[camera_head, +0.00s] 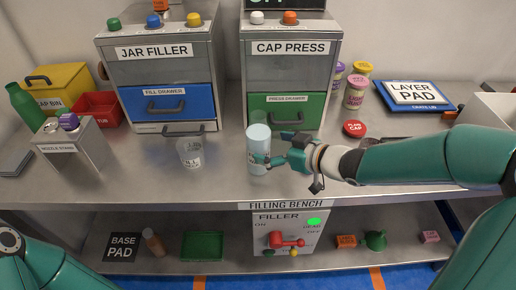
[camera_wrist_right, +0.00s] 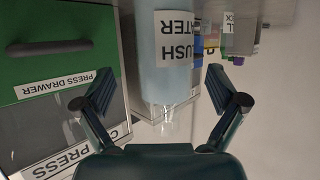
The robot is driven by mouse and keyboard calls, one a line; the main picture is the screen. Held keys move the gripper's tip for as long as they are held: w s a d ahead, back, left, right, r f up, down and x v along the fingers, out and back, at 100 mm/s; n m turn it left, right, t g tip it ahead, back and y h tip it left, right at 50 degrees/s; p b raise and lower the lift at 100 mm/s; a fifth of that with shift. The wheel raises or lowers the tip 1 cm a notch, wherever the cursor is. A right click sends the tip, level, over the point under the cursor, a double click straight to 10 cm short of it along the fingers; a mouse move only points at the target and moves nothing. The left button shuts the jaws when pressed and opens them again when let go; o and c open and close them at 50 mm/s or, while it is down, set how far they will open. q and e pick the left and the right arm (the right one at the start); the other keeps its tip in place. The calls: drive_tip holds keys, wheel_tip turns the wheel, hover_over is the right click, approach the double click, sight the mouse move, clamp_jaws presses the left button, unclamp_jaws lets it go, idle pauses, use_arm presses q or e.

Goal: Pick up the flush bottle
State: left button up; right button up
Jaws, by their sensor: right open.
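The flush bottle (camera_head: 258,150) is a pale blue upright cylinder with a clear top and a white label, standing on the bench in front of the cap press. My right gripper (camera_head: 276,148) reaches it from the right, with one finger overlapping the bottle's lower front. In the right wrist view the bottle (camera_wrist_right: 165,75) appears upside down, with its label partly readable, between the spread fingers of the open gripper (camera_wrist_right: 163,82). Gaps show on both sides; I cannot tell how deep it sits between them. My left gripper is not in view.
The cap press with its green press drawer (camera_head: 287,112) stands close behind. A clear labelled cup (camera_head: 190,153) is to the left, the nozzle stand (camera_head: 75,146) farther left. A red tub cap (camera_head: 354,128) and jars (camera_head: 355,92) are to the right. The bench front between cup and bottle is clear.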

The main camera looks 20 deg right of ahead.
sight(259, 147)
drive_tip(key=x, duration=0.5)
drive_tip(key=shift+s+a+f+b, duration=0.1)
drive_tip(key=shift+s+f+b, duration=0.1)
drive_tip(key=shift+b, duration=0.15)
drive_tip(key=shift+c, duration=0.2)
drive_tip(key=c, duration=1.6)
drive_tip(key=shift+c, duration=0.2)
drive_tip(key=shift+r, duration=0.2)
